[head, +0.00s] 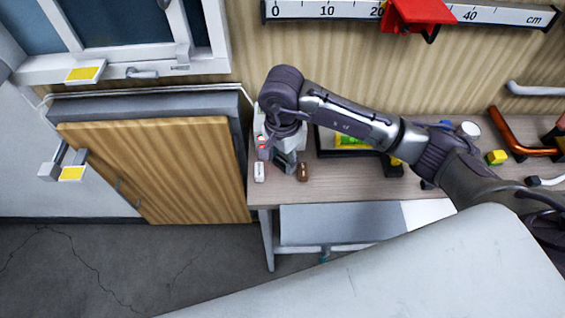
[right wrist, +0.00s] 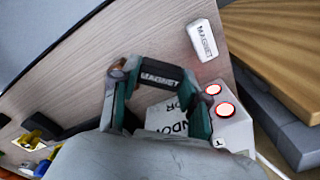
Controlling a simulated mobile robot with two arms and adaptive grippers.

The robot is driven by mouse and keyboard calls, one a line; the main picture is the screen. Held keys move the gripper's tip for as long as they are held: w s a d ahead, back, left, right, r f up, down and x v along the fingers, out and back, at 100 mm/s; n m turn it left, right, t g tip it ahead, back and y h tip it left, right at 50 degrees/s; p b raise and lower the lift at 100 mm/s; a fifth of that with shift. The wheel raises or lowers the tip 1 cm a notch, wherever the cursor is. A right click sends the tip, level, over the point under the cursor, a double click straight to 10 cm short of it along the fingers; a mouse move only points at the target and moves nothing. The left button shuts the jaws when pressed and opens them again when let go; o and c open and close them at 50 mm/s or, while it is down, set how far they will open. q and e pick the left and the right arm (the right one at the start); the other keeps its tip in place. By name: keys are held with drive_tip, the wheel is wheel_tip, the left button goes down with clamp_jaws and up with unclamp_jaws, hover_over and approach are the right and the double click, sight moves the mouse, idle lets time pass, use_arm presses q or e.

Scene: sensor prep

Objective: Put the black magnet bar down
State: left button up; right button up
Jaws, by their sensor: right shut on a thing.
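My right gripper (right wrist: 160,92) is shut on the black magnet bar (right wrist: 160,76), which has white MAGNET lettering. The bar lies across between the two green fingers. In the head view my right gripper (head: 286,160) is low over the left end of the desk (head: 350,188), and the bar is mostly hidden there. I cannot tell whether the bar touches the desk. A white magnet bar (right wrist: 203,40) lies apart from the gripper; it also shows in the head view (head: 259,172). My left gripper is not in view.
A white box with two red lights (right wrist: 232,130) stands close beside the gripper. A small brown thing (head: 303,172) is near the desk's front edge. A dark tray (head: 326,146) and a yellow block (head: 496,157) are to the right. A wooden door panel (head: 155,165) stands left.

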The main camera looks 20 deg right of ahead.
sight(283, 161)
wheel_tip(283, 161, down, 2)
drive_tip(key=shift+s+f+p, duration=0.1)
drive_tip(key=shift+f+p, duration=0.15)
drive_tip(key=shift+p, duration=0.1)
drive_tip(key=shift+f, duration=0.3)
drive_tip(key=shift+f, duration=0.2)
drive_tip(key=o, duration=0.8)
drive_tip(key=shift+c, duration=0.2)
drive_tip(key=shift+r, duration=0.1)
